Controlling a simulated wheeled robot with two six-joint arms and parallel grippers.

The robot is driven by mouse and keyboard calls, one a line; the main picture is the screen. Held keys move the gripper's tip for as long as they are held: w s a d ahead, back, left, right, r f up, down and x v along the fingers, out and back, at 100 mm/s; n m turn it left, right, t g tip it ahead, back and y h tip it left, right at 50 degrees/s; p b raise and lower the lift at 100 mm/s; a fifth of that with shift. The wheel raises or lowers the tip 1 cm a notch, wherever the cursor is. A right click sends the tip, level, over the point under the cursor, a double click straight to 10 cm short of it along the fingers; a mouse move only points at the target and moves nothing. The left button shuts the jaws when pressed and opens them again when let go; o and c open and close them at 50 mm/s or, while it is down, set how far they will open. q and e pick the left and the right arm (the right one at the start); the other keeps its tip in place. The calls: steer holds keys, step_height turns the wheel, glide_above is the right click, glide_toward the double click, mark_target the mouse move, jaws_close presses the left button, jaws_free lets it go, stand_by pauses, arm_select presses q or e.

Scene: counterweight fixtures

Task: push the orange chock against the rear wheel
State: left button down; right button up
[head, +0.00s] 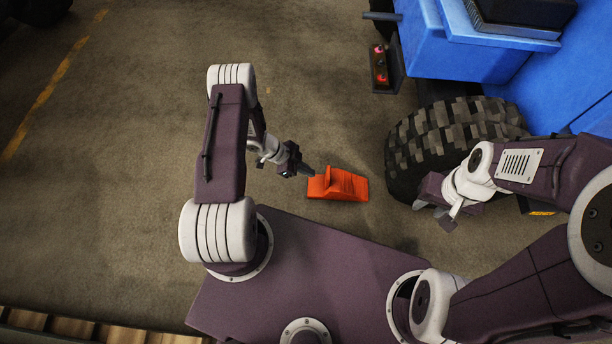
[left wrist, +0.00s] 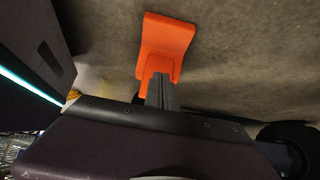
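The orange chock (head: 345,185) lies on the floor left of the big black rear wheel (head: 435,140), with a strip of bare floor between them. My left gripper (head: 309,171) is at the chock's left end, on the side away from the wheel. In the left wrist view, its fingers (left wrist: 161,91) are together and reach the near end of the chock (left wrist: 165,45); whether they touch it I cannot tell. My right gripper (head: 434,214) is near the lower part of the wheel, with its fingertips apart and nothing between them.
The blue vehicle body (head: 470,45) fills the upper right above the wheel. A dark box with red lights (head: 380,68) hangs at its left side. A yellow line (head: 45,95) runs along the floor at far left. The floor left of my left arm is clear.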

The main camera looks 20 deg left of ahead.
mark_target(334, 180)
arm_select(q)
steer(key=b+x, duration=0.4)
steer(key=x, duration=0.1)
steer(key=shift+f, duration=0.25)
steer(key=shift+b+x, duration=0.75)
steer(key=shift+b, duration=0.05)
steer(key=shift+d, duration=0.2)
